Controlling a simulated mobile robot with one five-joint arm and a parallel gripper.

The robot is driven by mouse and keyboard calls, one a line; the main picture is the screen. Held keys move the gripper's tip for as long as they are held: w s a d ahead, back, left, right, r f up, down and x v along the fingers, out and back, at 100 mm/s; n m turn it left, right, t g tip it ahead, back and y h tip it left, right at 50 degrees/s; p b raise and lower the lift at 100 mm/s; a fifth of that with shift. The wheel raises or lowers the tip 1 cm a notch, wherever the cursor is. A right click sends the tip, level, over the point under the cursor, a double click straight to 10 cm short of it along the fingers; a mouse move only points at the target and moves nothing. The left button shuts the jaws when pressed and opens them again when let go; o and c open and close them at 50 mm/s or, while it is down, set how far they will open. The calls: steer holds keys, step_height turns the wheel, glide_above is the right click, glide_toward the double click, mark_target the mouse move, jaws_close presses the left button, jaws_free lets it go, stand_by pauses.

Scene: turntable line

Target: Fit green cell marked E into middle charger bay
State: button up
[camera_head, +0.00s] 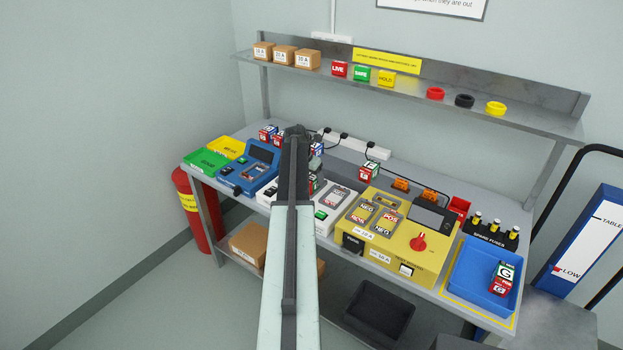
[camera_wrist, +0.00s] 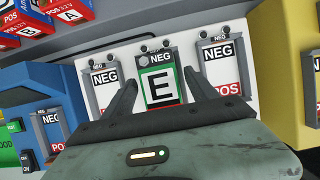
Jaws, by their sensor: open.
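The green cell marked E (camera_wrist: 160,86) is at the middle bay of the white charger (camera_wrist: 188,62) in the wrist view, its letter upright. A NEG label shows at its far end and a thin red strip at its near end. I cannot tell how deep it sits. My gripper (camera_wrist: 163,88) is open, one finger on each side of the cell; I cannot tell whether they touch it. The left bay (camera_wrist: 104,92) and right bay (camera_wrist: 217,60) show bare NEG and POS labels. In the head view my arm hides the charger's middle and the gripper.
The blue unit (camera_head: 251,170) stands left of the charger, the yellow unit (camera_head: 388,235) close on its right. Cells A (camera_wrist: 66,14) and B (camera_wrist: 22,32) are behind. A blue tray (camera_head: 472,279) at the right holds a G cell (camera_head: 503,277). A shelf (camera_head: 420,92) overhangs the back.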

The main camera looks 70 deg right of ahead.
steer(key=p+v, duration=1)
steer(key=v, duration=0.2)
steer(key=w+a+f+m+t+y, duration=0.1)
steer(key=w+a+m, duration=0.2)
steer(key=w+a, duration=1.1)
steer(key=w+a+m+t+y, duration=0.1)
steer(key=w+a+m, duration=0.2)
steer(key=w+a, duration=1.05)
steer(key=w+a+m+y, duration=0.1)
steer(key=a+m, duration=0.3)
steer(key=a, duration=1.9)
steer(key=s+a+m, duration=0.1)
steer(key=a+m, duration=0.1)
steer(key=a, duration=1)
steer(key=s+a+m+y, duration=0.1)
steer(key=s+a+m, duration=0.1)
steer(key=a, duration=1.1)
steer(key=shift+s+f+m+g, duration=0.15)
steer(key=shift+f+m+g, duration=0.25)
steer(key=shift+f+m, duration=0.1)
